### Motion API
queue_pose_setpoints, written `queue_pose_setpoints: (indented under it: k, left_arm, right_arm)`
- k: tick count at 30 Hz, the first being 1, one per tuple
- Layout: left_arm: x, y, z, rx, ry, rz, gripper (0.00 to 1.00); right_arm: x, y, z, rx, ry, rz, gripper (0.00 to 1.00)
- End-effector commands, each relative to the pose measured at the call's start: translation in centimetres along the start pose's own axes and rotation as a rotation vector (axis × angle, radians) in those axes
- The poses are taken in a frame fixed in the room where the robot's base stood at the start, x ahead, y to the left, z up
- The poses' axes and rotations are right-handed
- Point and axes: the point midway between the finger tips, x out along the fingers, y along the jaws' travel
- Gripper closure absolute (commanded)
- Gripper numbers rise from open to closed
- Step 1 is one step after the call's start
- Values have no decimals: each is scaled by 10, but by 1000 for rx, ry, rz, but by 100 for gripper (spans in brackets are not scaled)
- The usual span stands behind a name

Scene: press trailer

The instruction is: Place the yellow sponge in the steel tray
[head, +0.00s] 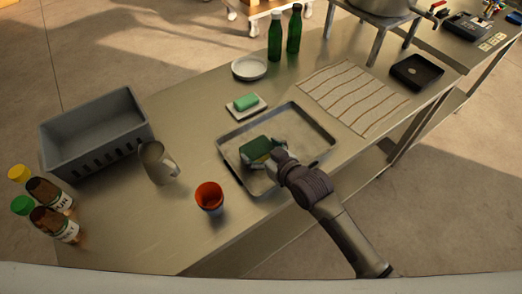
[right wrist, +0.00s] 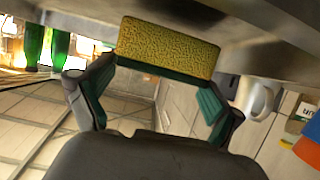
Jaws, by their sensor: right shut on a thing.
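The sponge (head: 257,149) shows a green top face and a yellow edge in the head view. In the right wrist view its yellow side (right wrist: 168,47) faces the camera, with a dark green layer beneath. My right gripper (head: 268,155) is shut on the sponge; its two fingers (right wrist: 160,92) are at the sponge's ends in the wrist view. The sponge is within the outline of the steel tray (head: 312,126), left of its middle. I cannot tell whether it touches the tray floor. My left gripper is not in view.
A green block (head: 246,101) lies on a small white dish behind the tray. An orange cup (head: 210,197) and a metal jug (head: 158,162) stand to the left, near a grey crate (head: 95,135). A striped cloth (head: 354,96) lies right of the tray.

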Motion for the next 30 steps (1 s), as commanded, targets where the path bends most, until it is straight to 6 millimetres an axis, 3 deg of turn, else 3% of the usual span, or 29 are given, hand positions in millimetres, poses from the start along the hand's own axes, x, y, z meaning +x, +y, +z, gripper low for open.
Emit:
queue_pose_setpoints:
  k: [4, 14, 15, 16, 26, 30]
  left_arm:
    - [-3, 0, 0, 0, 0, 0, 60]
    - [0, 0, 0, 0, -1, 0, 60]
    - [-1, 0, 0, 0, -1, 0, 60]
    - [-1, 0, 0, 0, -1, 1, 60]
    - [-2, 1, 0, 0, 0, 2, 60]
    - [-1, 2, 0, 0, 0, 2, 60]
  right_arm:
    - [4, 0, 11, 1, 0, -1, 20]
    - [6, 0, 15, 0, 1, 0, 20]
    - [6, 0, 14, 0, 1, 0, 4]
    - [6, 0, 14, 0, 1, 0, 0]
    - [5, 0, 13, 0, 2, 0, 0]
    - [-4, 1, 12, 0, 1, 0, 0]
